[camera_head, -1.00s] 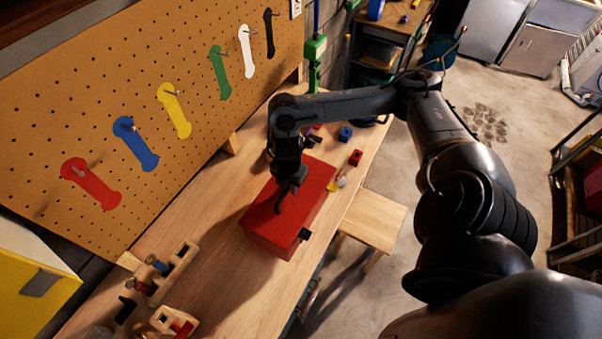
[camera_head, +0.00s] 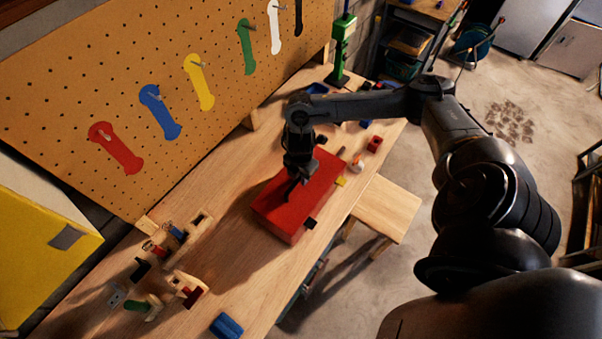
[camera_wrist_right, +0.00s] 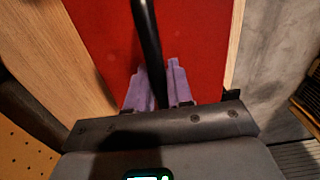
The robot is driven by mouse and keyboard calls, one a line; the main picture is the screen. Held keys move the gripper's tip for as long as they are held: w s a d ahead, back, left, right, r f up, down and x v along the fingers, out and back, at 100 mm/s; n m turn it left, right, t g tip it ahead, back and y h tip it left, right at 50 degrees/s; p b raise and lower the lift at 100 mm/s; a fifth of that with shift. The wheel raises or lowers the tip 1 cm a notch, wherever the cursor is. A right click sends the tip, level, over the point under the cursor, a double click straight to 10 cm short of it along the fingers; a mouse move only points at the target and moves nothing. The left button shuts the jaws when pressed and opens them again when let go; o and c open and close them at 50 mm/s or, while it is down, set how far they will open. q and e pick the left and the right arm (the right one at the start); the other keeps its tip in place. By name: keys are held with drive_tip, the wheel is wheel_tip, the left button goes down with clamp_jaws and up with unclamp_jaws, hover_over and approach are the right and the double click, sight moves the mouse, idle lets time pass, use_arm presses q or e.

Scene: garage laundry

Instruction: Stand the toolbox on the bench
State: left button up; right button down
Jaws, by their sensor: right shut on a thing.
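The red toolbox (camera_head: 318,190) is at the bench's front edge, its lid facing up and a black latch on its near side. Whether its base touches the bench (camera_head: 262,290) is hard to tell. My right gripper (camera_head: 293,190) reaches down to the toolbox from above. In the right wrist view, its purple fingers (camera_wrist_right: 157,85) are shut on the black handle (camera_wrist_right: 147,35) that runs over the red lid (camera_wrist_right: 205,45). My left gripper is out of view.
A pegboard (camera_head: 60,110) with coloured wrench shapes stands behind the bench. Wooden racks with small parts (camera_head: 185,245) and a blue block (camera_head: 227,326) lie to the left. A red block (camera_head: 374,144) lies beyond the toolbox. A wooden stool (camera_head: 385,208) stands in front.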

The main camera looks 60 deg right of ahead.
drive_tip(key=c, duration=1)
unclamp_jaws()
drive_tip(key=shift+r, duration=0.1)
